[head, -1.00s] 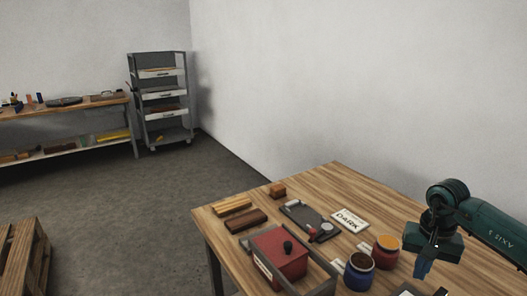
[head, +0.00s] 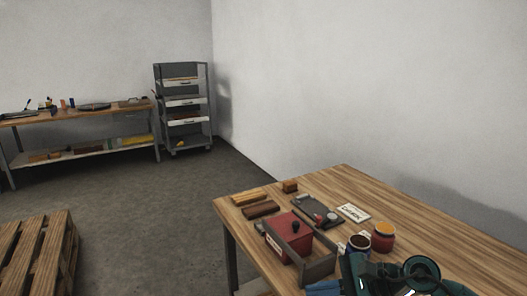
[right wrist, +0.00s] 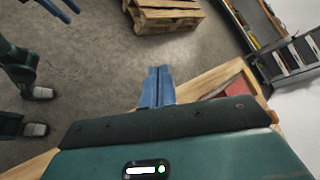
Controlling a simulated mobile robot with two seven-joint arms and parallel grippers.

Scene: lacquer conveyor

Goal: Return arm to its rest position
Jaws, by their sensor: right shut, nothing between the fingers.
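My right gripper (right wrist: 158,70) shows in the right wrist view with its blue fingers together and nothing between them. In the head view my right arm (head: 395,278) is at the bottom, low by the table's near edge, with a blue finger part (head: 325,288) showing at the frame's bottom. In the right wrist view the fingers point out over the floor, with part of the table behind. Two blue fingers of my left gripper (right wrist: 60,8) show at the top left of that view, apart and partly cut off. My left gripper is not in the head view.
A pallet (head: 35,250) stands on open floor.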

